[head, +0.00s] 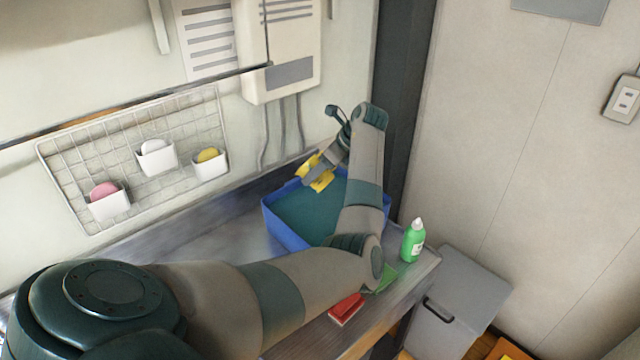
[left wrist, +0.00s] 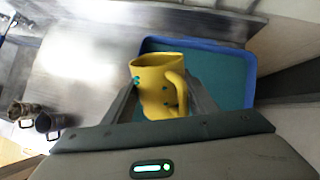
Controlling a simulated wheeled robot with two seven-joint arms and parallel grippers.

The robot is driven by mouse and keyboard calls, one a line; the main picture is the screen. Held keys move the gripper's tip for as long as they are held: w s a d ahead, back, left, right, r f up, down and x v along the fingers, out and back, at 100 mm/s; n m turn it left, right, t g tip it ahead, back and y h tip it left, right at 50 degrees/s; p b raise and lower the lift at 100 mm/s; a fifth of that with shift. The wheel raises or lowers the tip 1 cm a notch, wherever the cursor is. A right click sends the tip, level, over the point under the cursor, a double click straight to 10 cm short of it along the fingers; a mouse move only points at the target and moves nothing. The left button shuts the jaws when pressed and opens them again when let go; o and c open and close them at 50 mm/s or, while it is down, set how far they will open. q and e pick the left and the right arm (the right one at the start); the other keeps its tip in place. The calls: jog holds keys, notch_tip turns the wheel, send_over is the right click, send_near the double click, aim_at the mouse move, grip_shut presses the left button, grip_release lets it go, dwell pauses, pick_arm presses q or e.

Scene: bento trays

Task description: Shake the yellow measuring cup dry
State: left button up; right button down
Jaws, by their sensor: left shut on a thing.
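The yellow measuring cup (left wrist: 150,75) is held between the fingers of my left gripper (left wrist: 162,100), with its handle towards the right finger in the left wrist view. Small teal spots show on its side. In the head view the cup (head: 322,181) is partly hidden behind my left gripper (head: 312,174), which holds it over the far part of a blue basin (head: 285,237) filled with teal water. The basin's rim also shows behind the cup in the left wrist view (left wrist: 205,43). My right gripper is not in view.
A green bottle (head: 412,243) stands at the counter's right edge. A red sponge-like block (head: 346,309) and a green item (head: 385,280) lie near the front. A wire rack (head: 130,155) with white holders hangs on the wall. Dark mugs (left wrist: 47,124) stand off to one side. Counter left of the basin is clear.

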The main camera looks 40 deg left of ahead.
aim_at(317, 180)
pick_arm(q)
jog(key=shift+f, duration=1.8)
jog(key=shift+r, duration=1.8)
jog(key=shift+f, duration=1.8)
jog(key=shift+r, duration=1.8)
jog(key=shift+f, duration=0.15)
